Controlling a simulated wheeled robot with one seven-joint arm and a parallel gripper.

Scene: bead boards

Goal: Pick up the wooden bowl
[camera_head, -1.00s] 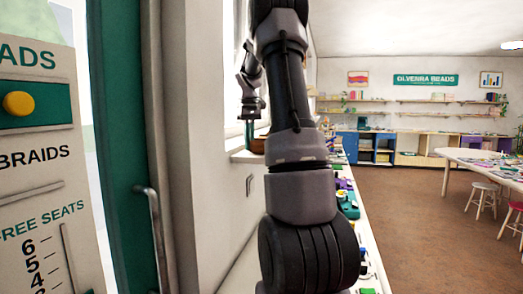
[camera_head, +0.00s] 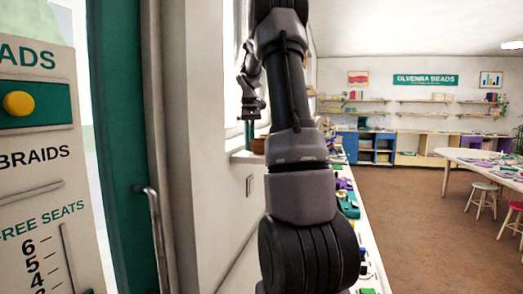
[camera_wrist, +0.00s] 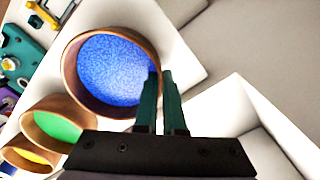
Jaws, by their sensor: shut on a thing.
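A wooden bowl (camera_wrist: 71,78) filled with blue beads (camera_wrist: 112,70) is in the upper middle of the wrist view. My gripper (camera_wrist: 159,76) is shut on the right part of its rim, with one dark green finger at the inner side and the other outside. The bowl looks upright; I cannot tell whether it touches the white surface under it. In the head view my gripper (camera_head: 250,122) is small, by the window, and a brown bowl edge (camera_head: 258,145) shows partly behind my arm.
A wooden bowl with green contents (camera_wrist: 58,128) and one with yellow contents (camera_wrist: 28,157) stand close by at the lower left. Teal and purple items lie further left on the counter. A white sill (camera_head: 243,157) and wall lie beside the arm. A teal door (camera_head: 120,120) stands left.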

